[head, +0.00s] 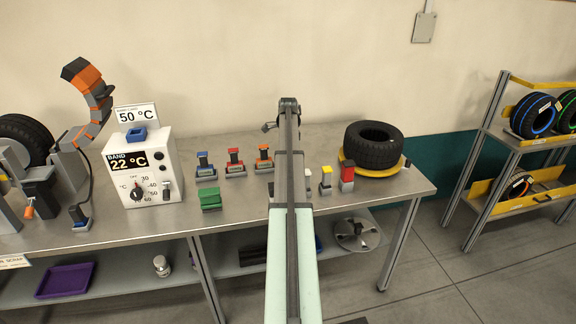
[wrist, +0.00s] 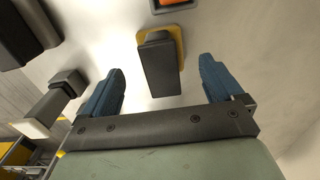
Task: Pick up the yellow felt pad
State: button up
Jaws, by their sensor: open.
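In the wrist view the yellow felt pad (wrist: 179,42) shows as a flat yellow base with a dark grey block-shaped handle standing on it. My gripper (wrist: 162,70) is open, with one blue finger on each side of the handle and a clear gap on both sides. The handle's near end lies between the fingers, and nothing is gripped. In the head view my arm covers the spot right of the orange pad (head: 264,158), so I cannot make out the yellow pad or the fingers there.
The blue pad (head: 206,168) and red pad (head: 235,163) stand left of my arm, with a green block (head: 210,200) in front. A yellow-topped piece (head: 326,178), a red-topped piece (head: 347,175) and a tyre (head: 374,146) stand to the right. In the wrist view a grey-and-white piece (wrist: 60,92) is near the left finger.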

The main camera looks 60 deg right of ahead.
jog(key=shift+w+d+f, duration=0.1)
jog(key=shift+f, duration=2.45)
jog(key=shift+c, duration=0.3)
jog(key=c, duration=1.2)
jog(key=shift+r, duration=5.05)
